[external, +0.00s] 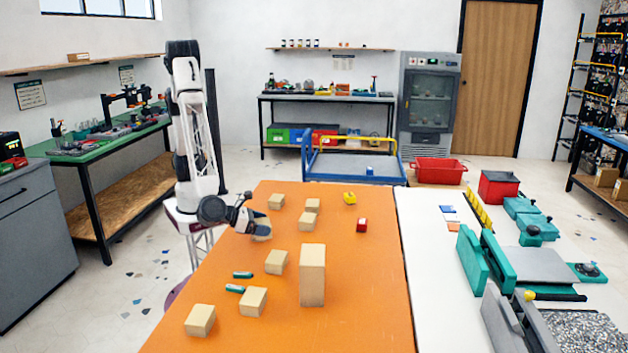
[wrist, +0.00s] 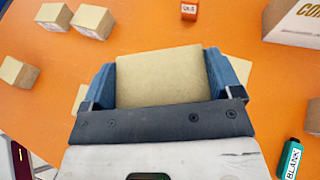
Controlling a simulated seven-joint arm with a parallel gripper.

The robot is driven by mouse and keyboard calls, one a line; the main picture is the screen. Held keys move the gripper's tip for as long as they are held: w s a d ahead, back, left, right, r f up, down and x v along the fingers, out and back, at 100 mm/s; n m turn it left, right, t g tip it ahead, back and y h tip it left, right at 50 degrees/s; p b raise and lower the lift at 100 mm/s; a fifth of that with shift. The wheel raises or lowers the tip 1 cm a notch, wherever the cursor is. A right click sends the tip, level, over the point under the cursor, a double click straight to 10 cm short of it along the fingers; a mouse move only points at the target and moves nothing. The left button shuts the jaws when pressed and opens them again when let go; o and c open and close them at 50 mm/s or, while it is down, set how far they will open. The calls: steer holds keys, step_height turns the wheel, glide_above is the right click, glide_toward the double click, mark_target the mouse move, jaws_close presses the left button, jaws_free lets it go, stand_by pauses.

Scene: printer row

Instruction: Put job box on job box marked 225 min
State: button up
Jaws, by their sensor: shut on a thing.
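My gripper (external: 253,224) is shut on a tan job box (wrist: 158,78), which sits between its blue fingers in the wrist view. In the external view this held box (external: 263,233) is partly hidden by the gripper, low over the left part of the orange table; I cannot tell whether it touches anything below. Other tan job boxes stand apart: two behind (external: 276,201) (external: 312,205), another (external: 307,221) right of the gripper, and several in front (external: 276,262) (external: 253,301) (external: 200,320). No 225 min marking is readable. Part of a pale surface (wrist: 79,98) shows beside the left finger.
A tall tan box (external: 312,275) stands at the table's middle front, lettered in the wrist view (wrist: 297,20). Two green pieces (external: 243,275) (external: 235,288) lie left of it. A red piece (external: 361,226) and yellow piece (external: 350,198) lie right.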

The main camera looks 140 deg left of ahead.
glide_above(277, 257)
steer(key=shift+f, duration=0.4)
steer(key=shift+f, duration=1.75)
steer(key=shift+f, duration=0.1)
steer(key=o, duration=0.9)
steer(key=shift+c, duration=0.2)
